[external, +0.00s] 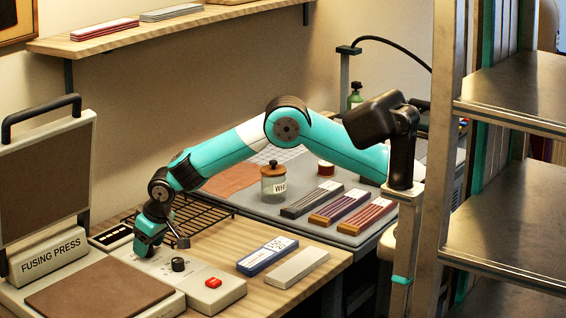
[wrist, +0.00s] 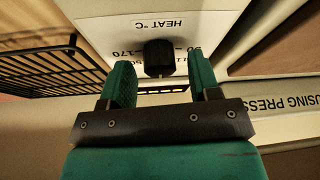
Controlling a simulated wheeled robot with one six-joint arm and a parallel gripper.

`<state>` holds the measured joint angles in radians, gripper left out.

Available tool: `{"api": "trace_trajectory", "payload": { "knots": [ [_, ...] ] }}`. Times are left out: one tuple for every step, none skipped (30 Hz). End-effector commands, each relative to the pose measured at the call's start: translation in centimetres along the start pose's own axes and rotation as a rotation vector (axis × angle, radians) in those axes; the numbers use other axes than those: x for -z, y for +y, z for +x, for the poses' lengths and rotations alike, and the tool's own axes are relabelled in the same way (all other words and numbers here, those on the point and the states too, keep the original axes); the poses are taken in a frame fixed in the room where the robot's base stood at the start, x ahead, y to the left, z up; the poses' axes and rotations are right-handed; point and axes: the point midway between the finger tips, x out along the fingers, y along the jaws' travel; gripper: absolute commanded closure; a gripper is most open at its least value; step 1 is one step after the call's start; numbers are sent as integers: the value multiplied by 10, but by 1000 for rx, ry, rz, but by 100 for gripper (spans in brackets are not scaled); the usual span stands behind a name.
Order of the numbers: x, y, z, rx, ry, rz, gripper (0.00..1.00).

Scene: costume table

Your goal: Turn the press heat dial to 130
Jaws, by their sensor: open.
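The heat dial (wrist: 158,58) is a black knob on a pale panel in the wrist view. It shows between and just beyond my fingertips, with "HEAT °C" upside down past it. Scale numbers including 170 are partly hidden by the dial and fingers, and its setting cannot be read. My gripper (wrist: 160,88) is open and empty, its teal fingers apart. In the external view my gripper (external: 147,250) is low over the press panel. A black knob (external: 178,264) stands to its right there; I cannot tell whether it is the same dial. The fusing press (external: 50,255) has its lid raised.
A red button (external: 213,283) sits on the panel's right end. A blue box (external: 267,255) and a pale block (external: 297,267) lie on the wood table to the right. Metal shelving (external: 510,215) stands at the far right.

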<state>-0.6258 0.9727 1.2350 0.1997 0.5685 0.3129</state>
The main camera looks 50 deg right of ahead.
Motion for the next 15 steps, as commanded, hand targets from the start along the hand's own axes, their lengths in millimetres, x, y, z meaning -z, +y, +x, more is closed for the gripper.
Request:
{"api": "trace_trajectory", "payload": {
  "knots": [
    [0,0,-6,1,2,0,44],
    [1,-1,-10,1,3,0,44],
    [1,-1,-17,2,3,0,44],
    [1,-1,-23,2,5,0,44],
    [0,-1,-29,2,4,0,44],
    [1,-1,-39,3,5,0,44],
    [0,-1,-47,3,5,-1,44],
    [0,-1,-54,3,5,-1,44],
    [0,-1,-65,4,6,-1,44],
    [0,-1,-73,3,6,-1,44],
    [0,-1,-81,3,6,0,44],
    [0,0,-91,3,6,0,44],
    [1,0,-99,3,7,0,44],
    [0,0,-106,3,6,0,44],
    [0,0,-116,3,5,0,44]
  ]
}}
